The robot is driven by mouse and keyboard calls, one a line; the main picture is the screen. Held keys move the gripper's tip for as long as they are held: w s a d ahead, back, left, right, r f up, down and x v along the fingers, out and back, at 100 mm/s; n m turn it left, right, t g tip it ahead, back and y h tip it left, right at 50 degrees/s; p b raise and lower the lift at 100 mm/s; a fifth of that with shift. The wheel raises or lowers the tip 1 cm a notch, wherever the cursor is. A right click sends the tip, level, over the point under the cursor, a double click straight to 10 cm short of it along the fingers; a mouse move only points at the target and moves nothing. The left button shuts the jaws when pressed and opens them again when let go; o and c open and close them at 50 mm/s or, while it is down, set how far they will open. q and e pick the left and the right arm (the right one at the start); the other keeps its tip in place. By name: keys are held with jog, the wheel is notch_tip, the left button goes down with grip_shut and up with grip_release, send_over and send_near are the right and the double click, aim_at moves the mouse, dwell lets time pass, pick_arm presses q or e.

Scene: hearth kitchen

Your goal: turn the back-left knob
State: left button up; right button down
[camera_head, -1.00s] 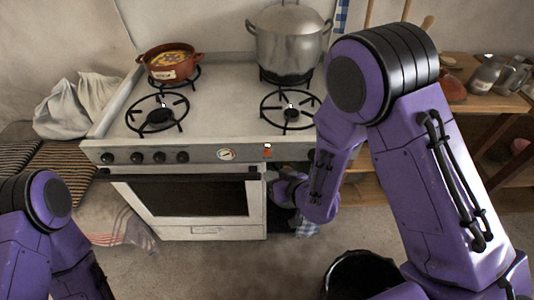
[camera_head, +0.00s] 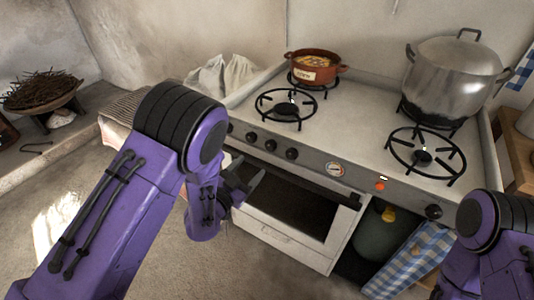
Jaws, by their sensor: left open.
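The white stove (camera_head: 345,120) has a row of dark round knobs on its front panel. From the left they are a first knob (camera_head: 230,127), partly behind my left arm, a second (camera_head: 251,137), a third (camera_head: 270,145) and a fourth (camera_head: 291,153). Another knob (camera_head: 433,211) sits at the panel's right end. No readable marking shows which one serves the back-left burner (camera_head: 313,84). My left gripper (camera_head: 250,174) is open and empty, just below the left knobs, in front of the oven door. My right arm shows at lower right; its gripper is out of view.
A brown pot (camera_head: 318,65) stands on the back-left burner and a large metal pot (camera_head: 455,78) on the back-right. The oven handle (camera_head: 312,185) runs below the panel. A checked cloth (camera_head: 412,262) hangs at the right. Floor at left is clear.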

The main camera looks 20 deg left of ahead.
aim_at(269, 147)
pick_arm(q)
jog(key=p+x, duration=0.1)
jog(key=x, duration=0.8)
jog(key=shift+w+f+p, duration=0.1)
jog(key=shift+w+p, duration=0.2)
jog(key=shift+p, duration=0.05)
jog(key=shift+w+d+f, duration=0.1)
jog(key=shift+w+d, duration=0.1)
jog(key=shift+w, duration=0.25)
jog(key=c, duration=1.1)
